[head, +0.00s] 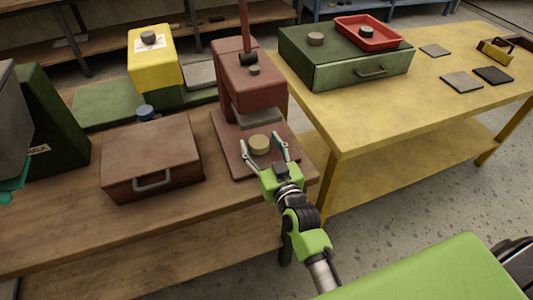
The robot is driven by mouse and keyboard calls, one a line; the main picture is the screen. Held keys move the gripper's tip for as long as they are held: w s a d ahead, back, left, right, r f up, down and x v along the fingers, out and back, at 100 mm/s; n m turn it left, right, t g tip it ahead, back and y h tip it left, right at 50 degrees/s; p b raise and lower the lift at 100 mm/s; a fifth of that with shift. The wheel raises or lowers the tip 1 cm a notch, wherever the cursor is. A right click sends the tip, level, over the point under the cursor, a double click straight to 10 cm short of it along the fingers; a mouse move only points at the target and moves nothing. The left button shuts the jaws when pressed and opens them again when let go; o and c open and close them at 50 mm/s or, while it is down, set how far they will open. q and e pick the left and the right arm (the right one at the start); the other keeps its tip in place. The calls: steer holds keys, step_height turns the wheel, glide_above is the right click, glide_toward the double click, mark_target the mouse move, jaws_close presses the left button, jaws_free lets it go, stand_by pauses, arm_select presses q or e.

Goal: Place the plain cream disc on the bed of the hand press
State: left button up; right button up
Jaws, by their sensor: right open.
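The hand press (238,75) is reddish brown with an upright lever and stands at the right end of the wooden bench. The plain cream disc (259,144) sits on the front part of its flat bed (225,127), ahead of the grey pressing block. My right gripper (259,140) reaches in from the lower right. It is open, with one finger on each side of the disc. I cannot tell whether the fingers touch it. The underside of the disc is hidden. My left gripper is not in view.
A brown case (150,155) with a handle lies left of the press.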

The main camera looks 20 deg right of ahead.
steer(key=s, duration=1.2)
steer(key=shift+d+r+b, duration=0.2)
steer(key=shift+r+b, duration=0.1)
steer(key=shift+b, duration=0.05)
steer(key=shift+f, duration=0.1)
